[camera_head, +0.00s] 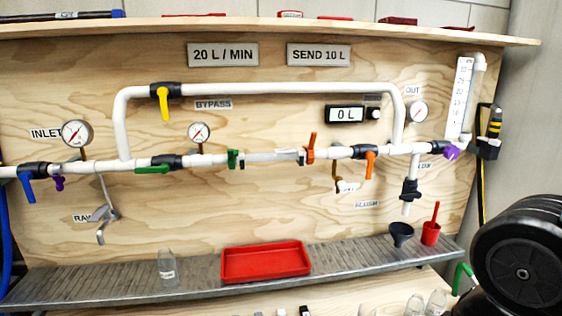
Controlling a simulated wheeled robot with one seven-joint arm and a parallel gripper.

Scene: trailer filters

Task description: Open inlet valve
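The inlet valve is a black valve body on the white pipe at the far left, just below the INLET label (46,133). Its blue handle (27,187) hangs down, across the line of the pipe. A small purple handle (59,183) hangs just right of it, and a round gauge (76,133) stands above the pipe. My gripper is not in view.
A bypass valve with a yellow handle (164,103) sits on the upper pipe. A green-handled valve (153,169) is right of the inlet. A metal shelf (120,281) below holds a clear bottle (167,267) and red tray (265,262). A large black round object (523,270) fills the lower right.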

